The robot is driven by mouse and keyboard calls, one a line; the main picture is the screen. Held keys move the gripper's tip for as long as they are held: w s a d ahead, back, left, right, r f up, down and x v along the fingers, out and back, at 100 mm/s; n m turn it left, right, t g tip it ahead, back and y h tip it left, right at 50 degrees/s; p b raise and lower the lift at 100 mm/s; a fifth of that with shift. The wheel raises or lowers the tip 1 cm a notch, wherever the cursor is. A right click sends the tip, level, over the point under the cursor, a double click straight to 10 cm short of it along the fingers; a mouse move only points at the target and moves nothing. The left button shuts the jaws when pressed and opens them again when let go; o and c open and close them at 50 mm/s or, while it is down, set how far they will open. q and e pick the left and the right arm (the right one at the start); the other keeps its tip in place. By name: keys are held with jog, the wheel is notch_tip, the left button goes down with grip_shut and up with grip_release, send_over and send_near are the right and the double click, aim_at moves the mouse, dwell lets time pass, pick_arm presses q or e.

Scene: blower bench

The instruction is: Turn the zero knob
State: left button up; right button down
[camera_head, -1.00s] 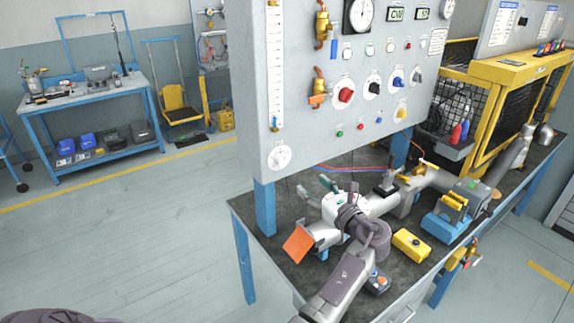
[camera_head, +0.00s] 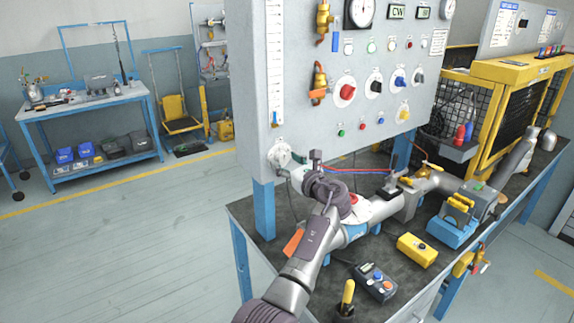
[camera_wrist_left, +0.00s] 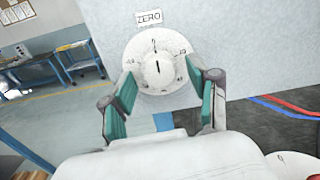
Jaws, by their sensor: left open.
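The zero knob (camera_wrist_left: 158,71) is a white round knob on a white dial plate (camera_wrist_left: 150,48) with small marks, under a "ZERO" label (camera_wrist_left: 149,17). In the head view the dial (camera_head: 279,154) is at the lower left of the grey panel, partly hidden by my left gripper. My left gripper (camera_wrist_left: 163,93) is open. Its teal-padded fingers stand on either side of the knob in the left wrist view, reaching over the lower part of the dial plate. I cannot tell whether they touch it. My right gripper is not seen.
The grey panel (camera_head: 300,104) carries several coloured knobs and a clear scale tube (camera_head: 275,65) above the dial. Below are a grey pipe assembly (camera_head: 379,207), a yellow box (camera_head: 417,250) and a grey control box (camera_head: 375,281) on the dark bench top.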

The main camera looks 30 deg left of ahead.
pick_arm(q)
grip_shut()
dwell(0.3)
jog(key=n+b, duration=0.3)
jog(key=shift+f, duration=0.2)
jog(key=n+b, duration=0.6)
jog(key=n, duration=0.1)
jog(key=shift+f, duration=0.1)
jog(key=shift+n+b, duration=1.85)
jog(key=shift+n, duration=0.05)
